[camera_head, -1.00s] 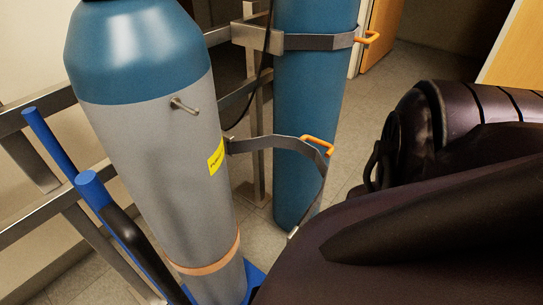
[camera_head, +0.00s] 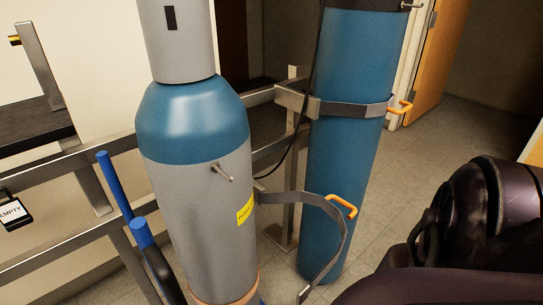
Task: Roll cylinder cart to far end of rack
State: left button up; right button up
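The cylinder cart shows as two blue handle posts (camera_head: 113,184) at the lower left. On it stands a grey gas cylinder (camera_head: 196,205) with a blue shoulder, a grey cap, a small metal hook and a yellow label. A tan band circles it near the bottom edge. The metal rack (camera_head: 75,160) runs behind it. A blue cylinder (camera_head: 349,150) stands upright at the rack, held by an upper strap with an orange buckle. A lower strap (camera_head: 334,215) hangs loose with its orange buckle. My dark arm fills the lower right; neither gripper shows.
A black shelf (camera_head: 35,128) and a tag reading EMPTY (camera_head: 13,213) are at the left. An orange door (camera_head: 440,60) stands at the back right. Tiled floor (camera_head: 440,130) lies open right of the blue cylinder.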

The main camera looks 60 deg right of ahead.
aim_at(193, 139)
jog(key=k+j, duration=0.15)
jog(key=j, duration=0.15)
jog(key=k+j, duration=0.1)
jog(key=j, duration=0.25)
jog(key=k+j, duration=0.15)
jog(key=j, duration=0.15)
jog(key=k+j, duration=0.1)
jog(key=j, duration=0.25)
